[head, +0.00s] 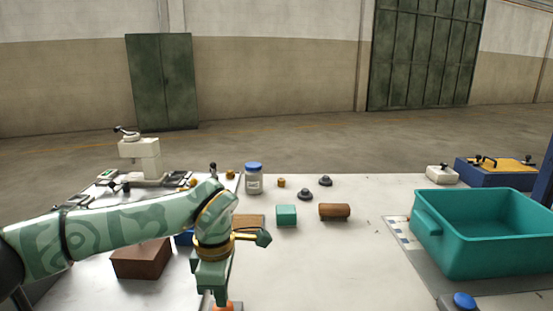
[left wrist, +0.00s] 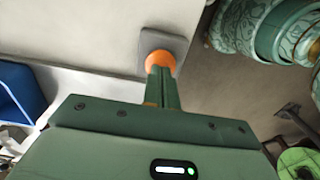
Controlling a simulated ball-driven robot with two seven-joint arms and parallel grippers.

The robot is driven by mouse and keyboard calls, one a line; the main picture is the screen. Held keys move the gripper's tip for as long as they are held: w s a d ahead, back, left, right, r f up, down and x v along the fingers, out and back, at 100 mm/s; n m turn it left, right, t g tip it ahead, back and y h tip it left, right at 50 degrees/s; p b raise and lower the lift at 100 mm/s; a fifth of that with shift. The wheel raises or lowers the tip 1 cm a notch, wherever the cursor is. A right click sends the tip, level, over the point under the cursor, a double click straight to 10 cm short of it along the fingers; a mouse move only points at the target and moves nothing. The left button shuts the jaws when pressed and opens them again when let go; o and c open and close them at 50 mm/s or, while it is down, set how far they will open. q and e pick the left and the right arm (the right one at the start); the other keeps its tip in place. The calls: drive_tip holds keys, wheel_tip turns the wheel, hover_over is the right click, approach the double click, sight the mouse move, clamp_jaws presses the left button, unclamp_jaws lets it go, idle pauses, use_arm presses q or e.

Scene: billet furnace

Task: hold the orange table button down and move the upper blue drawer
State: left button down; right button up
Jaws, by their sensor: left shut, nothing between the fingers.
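My left gripper (head: 217,300) points down at the bottom edge of the head view, shut and empty. Its closed fingers (left wrist: 162,88) show in the left wrist view, with their tips at the orange button (left wrist: 158,60) on a grey square base. The button's edge also shows in the head view (head: 232,306), low beside the fingers. The tips seem to touch it; how far it is pressed I cannot tell. A blue piece (head: 184,238) is mostly hidden behind my left arm. A blue body (left wrist: 22,92) shows at the left wrist view's left edge; I cannot tell whether either is the upper drawer. My right gripper is out of view.
A teal bin (head: 480,256) stands at the right, with a blue button (head: 464,301) in front of it. The front middle is clear.

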use_arm(q)
drive_tip(key=shift+f, duration=0.95)
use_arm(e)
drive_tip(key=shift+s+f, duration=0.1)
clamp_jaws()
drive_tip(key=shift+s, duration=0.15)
